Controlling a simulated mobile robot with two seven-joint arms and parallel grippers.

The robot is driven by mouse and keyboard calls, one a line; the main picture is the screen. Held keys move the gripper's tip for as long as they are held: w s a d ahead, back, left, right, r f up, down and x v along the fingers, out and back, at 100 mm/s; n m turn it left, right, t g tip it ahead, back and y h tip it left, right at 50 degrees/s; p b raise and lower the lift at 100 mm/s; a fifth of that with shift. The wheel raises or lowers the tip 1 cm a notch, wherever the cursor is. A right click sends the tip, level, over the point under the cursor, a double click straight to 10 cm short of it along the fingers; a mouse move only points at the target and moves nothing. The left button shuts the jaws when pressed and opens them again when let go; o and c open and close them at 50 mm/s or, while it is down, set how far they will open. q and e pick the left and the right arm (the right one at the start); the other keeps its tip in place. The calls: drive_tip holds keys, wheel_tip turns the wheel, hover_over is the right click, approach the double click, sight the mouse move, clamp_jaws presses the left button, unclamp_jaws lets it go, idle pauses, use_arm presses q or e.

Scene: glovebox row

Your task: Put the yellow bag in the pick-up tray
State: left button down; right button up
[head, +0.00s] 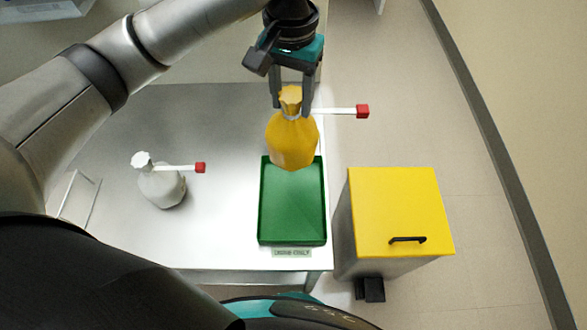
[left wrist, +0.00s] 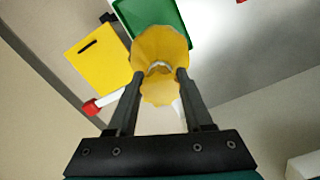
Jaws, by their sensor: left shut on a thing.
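The yellow bag (head: 292,142) has a gathered neck with a white tie that ends in a red tag (head: 362,111). My left gripper (head: 291,108) is shut on the neck of the yellow bag, which hangs upright below it. The bag also shows between the fingers in the left wrist view (left wrist: 160,52). The green tray (head: 292,208) lies on the right part of the metal table. In the head view the bag overlaps the tray's far edge; its height above the tray is hard to tell. My right gripper is not in view.
A white bag (head: 162,187) with a red-tipped tie stands on the metal table (head: 220,130), left of the tray. A yellow-lidded bin (head: 398,205) stands on the floor to the right. A label (head: 292,253) sits at the tray's near edge.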

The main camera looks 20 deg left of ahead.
sight(291, 121)
use_arm(q)
wheel_tip(291, 121, down, 12)
drive_tip(key=shift+f+b, duration=0.25)
drive_tip(key=shift+b, duration=0.8)
wheel_tip(291, 121, down, 5)
drive_tip(key=shift+f+b, duration=0.1)
drive_tip(key=shift+b, duration=0.45)
drive_tip(key=shift+c, duration=1.5)
unclamp_jaws()
wheel_tip(291, 121, up, 12)
drive_tip(key=shift+r+p, duration=0.1)
drive_tip(key=shift+p, duration=1.15)
